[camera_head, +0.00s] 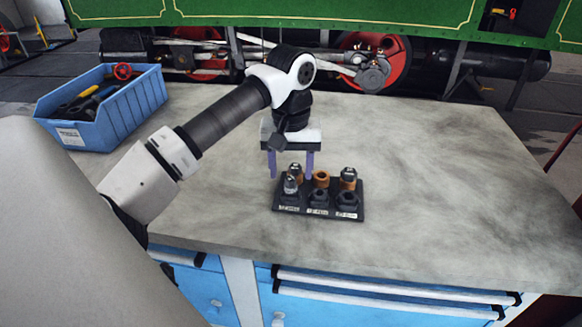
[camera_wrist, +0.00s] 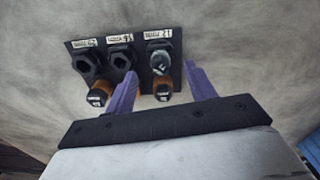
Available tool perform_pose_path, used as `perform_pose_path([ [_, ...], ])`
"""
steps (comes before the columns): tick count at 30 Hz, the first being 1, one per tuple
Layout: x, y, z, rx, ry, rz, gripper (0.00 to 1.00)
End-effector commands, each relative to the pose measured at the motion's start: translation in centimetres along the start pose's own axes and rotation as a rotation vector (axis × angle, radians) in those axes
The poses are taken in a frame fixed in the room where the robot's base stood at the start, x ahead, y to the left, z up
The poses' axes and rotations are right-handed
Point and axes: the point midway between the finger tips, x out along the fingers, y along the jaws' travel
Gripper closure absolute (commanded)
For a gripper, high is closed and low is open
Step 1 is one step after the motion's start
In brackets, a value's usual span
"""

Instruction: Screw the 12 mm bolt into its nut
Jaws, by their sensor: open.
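A small black rack (camera_head: 318,213) stands on the bench with labelled columns; the 12 mm label is at its left, and at the right in the wrist view (camera_wrist: 163,33). In that column a pale metal bolt-like piece (camera_head: 291,184) sits in the front nut position, tilt unclear; it also shows in the wrist view (camera_wrist: 161,62). Behind it a dark-headed piece (camera_head: 296,170) stands in a copper-coloured collar. My gripper (camera_head: 291,177) is open, pointing down, its purple fingers on either side of this column. I cannot tell whether they touch anything.
The middle copper collar (camera_head: 321,178) looks empty; the right one holds a dark-headed bolt (camera_head: 348,173). Dark nuts (camera_head: 319,196) stand in front. A blue tool bin (camera_head: 115,110) is at the back left. The bench right of the rack is clear.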

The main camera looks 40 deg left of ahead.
Motion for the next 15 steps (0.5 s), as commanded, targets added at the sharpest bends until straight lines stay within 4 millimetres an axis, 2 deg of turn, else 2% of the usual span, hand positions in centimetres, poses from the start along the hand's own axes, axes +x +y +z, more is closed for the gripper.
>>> perform_pose_path([
  [3,-1.2,0.0,0.0,0.000,0.000,0.000,0.45],
  [15,-3.7,0.0,0.0,0.000,0.001,0.001,0.45],
])
